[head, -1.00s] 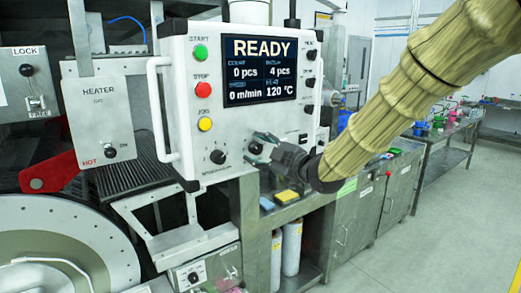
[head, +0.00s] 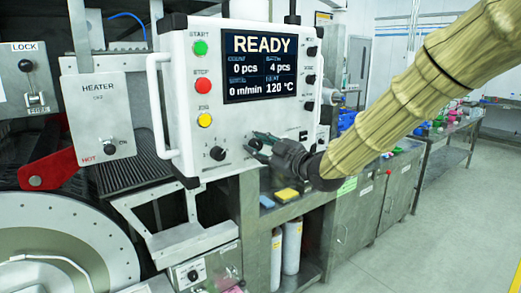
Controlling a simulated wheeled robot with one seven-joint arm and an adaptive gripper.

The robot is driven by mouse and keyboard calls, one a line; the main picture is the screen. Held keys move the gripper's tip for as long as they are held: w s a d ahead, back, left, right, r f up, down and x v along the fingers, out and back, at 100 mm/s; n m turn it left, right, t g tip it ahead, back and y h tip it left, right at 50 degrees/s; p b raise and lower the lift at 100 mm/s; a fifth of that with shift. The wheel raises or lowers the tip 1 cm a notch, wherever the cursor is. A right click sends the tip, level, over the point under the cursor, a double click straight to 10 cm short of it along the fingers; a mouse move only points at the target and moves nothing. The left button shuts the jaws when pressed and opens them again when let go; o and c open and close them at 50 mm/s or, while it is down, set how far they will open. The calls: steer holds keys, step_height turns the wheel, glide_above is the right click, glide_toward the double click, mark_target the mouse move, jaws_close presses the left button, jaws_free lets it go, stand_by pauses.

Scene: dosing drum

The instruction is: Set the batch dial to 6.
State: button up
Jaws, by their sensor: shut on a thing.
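The white control panel (head: 170,110) fills the middle of the head view. Its screen (head: 259,66) reads READY, with 0 pcs at left, 4 pcs at right under what looks like the batch label, 0 m/min and 120 °C. The dark batch dial (head: 254,145) is at the panel's lower right; its label is too small to read and its pointer is partly hidden.
Another dial (head: 217,153) sits close to the left of my gripper. Green, red and yellow buttons (head: 201,84) line the panel's left side, and several dark knobs (head: 309,79) its right edge. A white handle (head: 158,110) stands out at left. Steel cabinets (head: 365,200) are below my arm.

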steer(key=m+b, duration=0.1)
steer(key=m, duration=0.5)
steer(key=shift+d+t+b, duration=0.1)
steer(key=shift+t+b, duration=0.2)
steer(key=shift+b, duration=0.1)
steer(key=shift+m, duration=0.3)
steer(key=o, duration=1)
steer(key=v, duration=1.2)
steer(key=shift+f, duration=0.1)
